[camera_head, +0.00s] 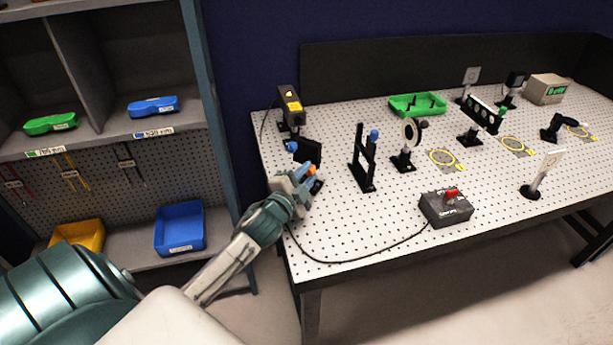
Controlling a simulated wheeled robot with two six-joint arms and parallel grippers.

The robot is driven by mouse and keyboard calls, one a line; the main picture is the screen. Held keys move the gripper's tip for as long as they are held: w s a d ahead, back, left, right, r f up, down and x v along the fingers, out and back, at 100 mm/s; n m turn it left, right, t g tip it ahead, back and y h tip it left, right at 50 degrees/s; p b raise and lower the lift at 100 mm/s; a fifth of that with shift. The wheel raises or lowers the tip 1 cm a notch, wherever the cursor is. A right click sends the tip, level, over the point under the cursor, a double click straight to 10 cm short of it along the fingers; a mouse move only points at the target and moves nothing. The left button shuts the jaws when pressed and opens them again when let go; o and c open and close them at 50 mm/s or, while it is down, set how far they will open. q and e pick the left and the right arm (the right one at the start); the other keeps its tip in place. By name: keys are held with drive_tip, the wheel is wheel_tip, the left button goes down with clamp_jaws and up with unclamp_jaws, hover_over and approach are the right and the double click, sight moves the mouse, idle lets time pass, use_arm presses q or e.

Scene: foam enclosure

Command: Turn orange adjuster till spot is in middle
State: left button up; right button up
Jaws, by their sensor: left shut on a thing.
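The orange adjuster (312,169) shows as a small orange knob on a black mount (308,150) at the near left of the white perforated table. My left gripper (308,177) is at this knob and shut on it; the fingers cover part of the knob and the lower mount. A white upright card (546,168) on a round black base stands at the right of the table. No light spot can be made out on it from here. My right gripper is not in view.
A black laser box (290,105) stands behind the mount. A black frame (363,160), a round lens holder (409,138) and a control box with a red switch (446,206) stand to the right. A black cable (370,260) runs along the front edge. Shelves (150,125) stand left.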

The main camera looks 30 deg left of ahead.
use_arm(q)
drive_tip(key=shift+r+n, duration=0.1)
drive_tip(key=shift+n, duration=0.2)
idle(0.4)
drive_tip(key=o, duration=1)
drive_tip(key=shift+w, duration=0.1)
drive_tip(key=shift+s+f, duration=0.2)
drive_tip(key=shift+s, duration=0.1)
drive_tip(key=s+b, duration=0.1)
drive_tip(key=s, duration=0.2)
drive_tip(key=s+b, duration=0.1)
drive_tip(key=s, duration=0.2)
drive_tip(key=s+b, duration=0.2)
drive_tip(key=s, duration=0.1)
drive_tip(key=shift+s+d, duration=0.15)
drive_tip(key=shift+d, duration=0.2)
drive_tip(key=shift+s+r, duration=0.1)
drive_tip(key=shift+s, duration=0.35)
